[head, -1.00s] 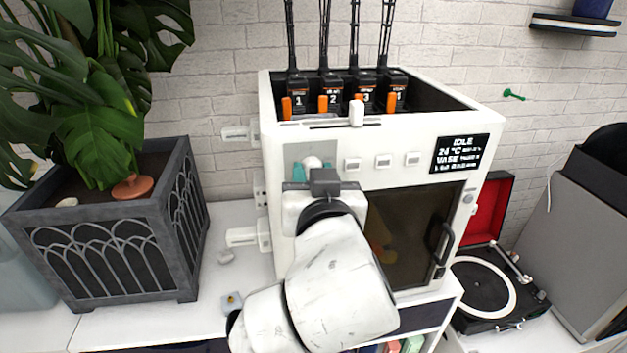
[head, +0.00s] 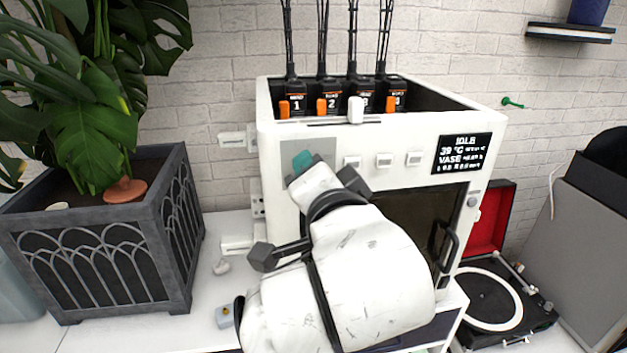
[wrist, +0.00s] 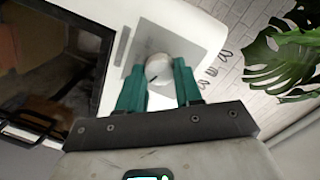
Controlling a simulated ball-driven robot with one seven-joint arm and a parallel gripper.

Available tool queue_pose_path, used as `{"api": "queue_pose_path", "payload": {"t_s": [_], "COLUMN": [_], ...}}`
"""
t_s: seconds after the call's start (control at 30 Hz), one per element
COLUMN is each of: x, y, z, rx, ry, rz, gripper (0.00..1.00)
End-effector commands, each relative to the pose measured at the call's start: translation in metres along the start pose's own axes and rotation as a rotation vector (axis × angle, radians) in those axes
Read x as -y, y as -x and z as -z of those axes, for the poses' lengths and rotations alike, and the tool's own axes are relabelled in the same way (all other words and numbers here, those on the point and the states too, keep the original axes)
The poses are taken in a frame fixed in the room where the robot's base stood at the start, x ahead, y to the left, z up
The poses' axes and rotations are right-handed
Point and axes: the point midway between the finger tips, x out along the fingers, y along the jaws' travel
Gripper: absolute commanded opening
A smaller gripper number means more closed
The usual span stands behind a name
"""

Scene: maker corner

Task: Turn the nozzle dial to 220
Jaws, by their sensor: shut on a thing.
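The nozzle dial (wrist: 158,68) is a round white knob with a dark pointer mark, set on a grey panel of the white printer (head: 275,180). In the wrist view it sits between the two teal fingers of my gripper (wrist: 160,82), which is shut on it. In the head view my gripper (head: 302,160) is at the panel on the printer's upper left front, and my wrist hides the dial. The display (head: 463,154) reads IDLE and 39 °C, with VASE and smaller text below.
Small white buttons (head: 384,160) run right of the panel. The glass door (head: 420,222) has a black handle (head: 447,250). A plant in a dark planter (head: 105,240) stands left, a record player (head: 490,297) right. Small items lie on the white counter (head: 225,218).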

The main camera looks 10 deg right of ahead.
Motion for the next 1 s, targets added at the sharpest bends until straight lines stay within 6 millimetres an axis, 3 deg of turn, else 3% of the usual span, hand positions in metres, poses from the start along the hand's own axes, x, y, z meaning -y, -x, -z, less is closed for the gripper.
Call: {"api": "queue_pose_path", "payload": {"t_s": [0.3, 0.87, 0.9, 1.0], "x": [-0.0020, -0.0020, -0.0020, -0.0018], "y": [-0.0004, -0.0005, -0.0005, -0.0005], "z": [-0.0016, -0.0007, -0.0007, -0.0005], "rx": [0.011, 0.011, 0.011, 0.010], "ry": [-0.126, -0.153, -0.153, -0.153], "rz": [0.007, 0.008, 0.008, 0.009], "gripper": [0.04, 0.04, 0.38, 0.47]}}
